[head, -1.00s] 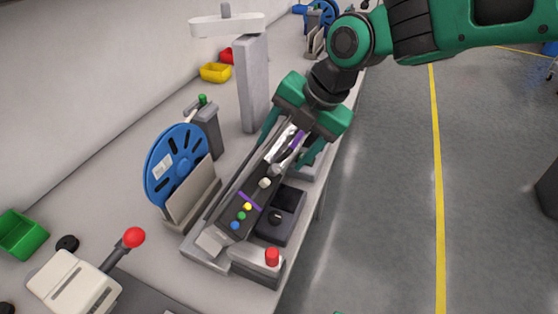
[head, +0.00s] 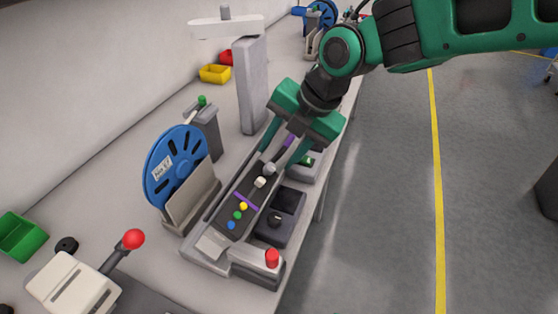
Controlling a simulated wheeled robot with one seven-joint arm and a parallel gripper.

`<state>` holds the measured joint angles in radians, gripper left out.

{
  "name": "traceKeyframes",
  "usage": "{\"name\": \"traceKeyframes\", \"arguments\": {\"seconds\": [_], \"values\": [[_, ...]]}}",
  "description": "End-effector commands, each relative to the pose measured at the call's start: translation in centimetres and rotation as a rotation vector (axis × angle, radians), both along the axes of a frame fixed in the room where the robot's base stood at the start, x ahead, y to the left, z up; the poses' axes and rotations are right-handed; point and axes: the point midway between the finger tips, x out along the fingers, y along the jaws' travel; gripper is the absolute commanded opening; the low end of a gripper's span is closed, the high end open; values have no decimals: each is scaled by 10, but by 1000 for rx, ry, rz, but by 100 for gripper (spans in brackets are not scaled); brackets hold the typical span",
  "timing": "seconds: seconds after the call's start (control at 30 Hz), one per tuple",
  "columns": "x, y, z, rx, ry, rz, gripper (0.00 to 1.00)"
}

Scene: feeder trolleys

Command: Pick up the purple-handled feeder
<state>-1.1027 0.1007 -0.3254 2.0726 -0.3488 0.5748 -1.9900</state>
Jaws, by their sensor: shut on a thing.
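The purple-handled feeder (head: 235,219) is a long dark body with blue, green and yellow buttons, a purple stripe and a purple handle (head: 288,142) at its far end. It lies along a grey cradle (head: 206,262) on the bench. The exact contact is partly hidden by the fingers. I cannot tell whether the feeder is clear of the cradle.
A blue reel (head: 160,190) stands left of the cradle. A black box with a knob (head: 275,220) and a red button (head: 272,258) sit at its right. A grey post (head: 252,95) rises behind. A red-knobbed lever (head: 133,239) is at front left.

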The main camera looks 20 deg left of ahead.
Motion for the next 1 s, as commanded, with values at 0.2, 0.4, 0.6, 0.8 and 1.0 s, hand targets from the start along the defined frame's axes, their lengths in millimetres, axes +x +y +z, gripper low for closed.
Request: {"name": "traceKeyframes", "arguments": {"seconds": [0.2,0.4,0.6,0.8,1.0], "values": [[3,-7,0,-14,6,-15,0],[4,-6,23,-10,3,-15,0],[3,-4,57,-4,0,-11,0],[3,-3,83,-3,-1,-9,0],[0,-6,99,-23,1,-15,0]]}}
